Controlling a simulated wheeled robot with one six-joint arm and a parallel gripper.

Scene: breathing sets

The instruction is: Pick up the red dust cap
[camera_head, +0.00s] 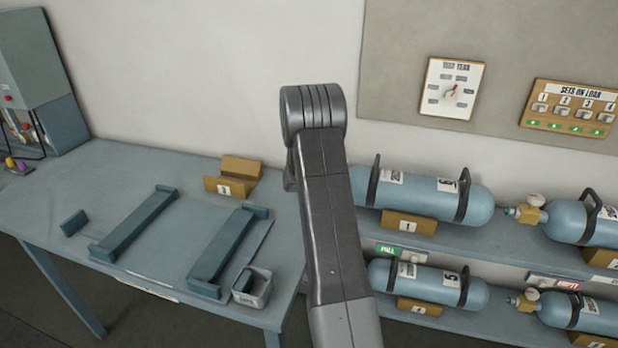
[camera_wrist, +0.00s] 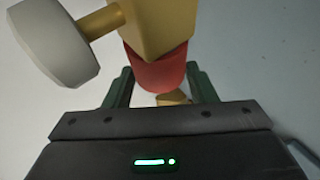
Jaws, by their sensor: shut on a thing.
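The red dust cap (camera_wrist: 158,72) shows in the wrist view, directly below a brass valve block (camera_wrist: 158,28) and touching it in the picture. I cannot tell how firmly it sits on the block. My gripper (camera_wrist: 160,78) has its two dark green fingers on either side of the cap and is shut on it. A white-grey valve knob (camera_wrist: 52,45) sticks out to the left of the block on a brass stem. In the head view my arm hides the gripper, and I cannot make out the cap there.
Blue cylinders (camera_head: 425,195) lie on a two-level rack to the right. Boards (camera_head: 452,88) hang on the wall behind.

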